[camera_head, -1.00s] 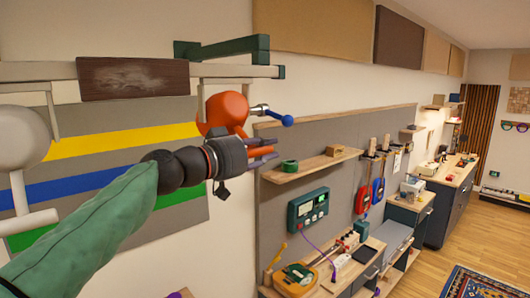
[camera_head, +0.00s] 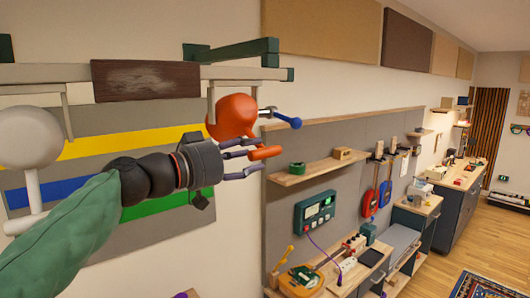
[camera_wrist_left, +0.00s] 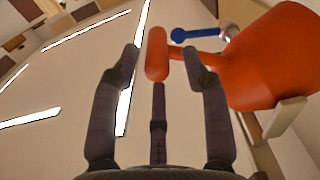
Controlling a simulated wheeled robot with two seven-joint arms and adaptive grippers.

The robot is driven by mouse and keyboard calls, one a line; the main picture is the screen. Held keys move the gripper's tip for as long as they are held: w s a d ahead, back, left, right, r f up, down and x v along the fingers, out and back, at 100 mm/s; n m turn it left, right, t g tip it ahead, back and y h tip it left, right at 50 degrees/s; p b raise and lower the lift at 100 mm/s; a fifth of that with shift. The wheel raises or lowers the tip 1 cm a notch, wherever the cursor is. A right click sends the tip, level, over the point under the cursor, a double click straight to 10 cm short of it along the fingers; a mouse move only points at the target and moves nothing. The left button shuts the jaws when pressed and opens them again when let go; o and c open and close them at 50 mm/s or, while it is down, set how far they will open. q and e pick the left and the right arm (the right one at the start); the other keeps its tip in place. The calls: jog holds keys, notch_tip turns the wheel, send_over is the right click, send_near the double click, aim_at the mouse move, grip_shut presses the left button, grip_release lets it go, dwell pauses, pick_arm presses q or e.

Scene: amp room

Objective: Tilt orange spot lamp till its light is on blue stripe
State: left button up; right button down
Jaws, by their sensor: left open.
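The orange spot lamp (camera_head: 230,117) hangs from the rail near its right end. Its orange handle (camera_head: 265,152) sticks out below it, and a blue-tipped lever (camera_head: 288,119) points right. My left gripper (camera_head: 257,156) is open with its fingers around the handle end. In the left wrist view the handle (camera_wrist_left: 156,55) stands between the spread fingertips, with the lamp body (camera_wrist_left: 272,62) to the right. The blue stripe (camera_head: 63,189) runs across the grey wall panel between yellow and green stripes, partly hidden by my left arm. I cannot make out a light spot. My right gripper is not in view.
A white lamp (camera_head: 30,137) hangs at the left of the same rail (camera_head: 225,72). A dark wooden board (camera_head: 146,80) and a green bracket (camera_head: 240,51) sit at the rail. A wooden shelf (camera_head: 318,167) and a workbench with tools stand to the right.

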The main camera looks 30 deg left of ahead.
pick_arm(q)
jog(key=v, duration=0.5)
jog(key=shift+s+a, duration=0.1)
jog(key=shift+s, duration=0.2)
dwell(0.4)
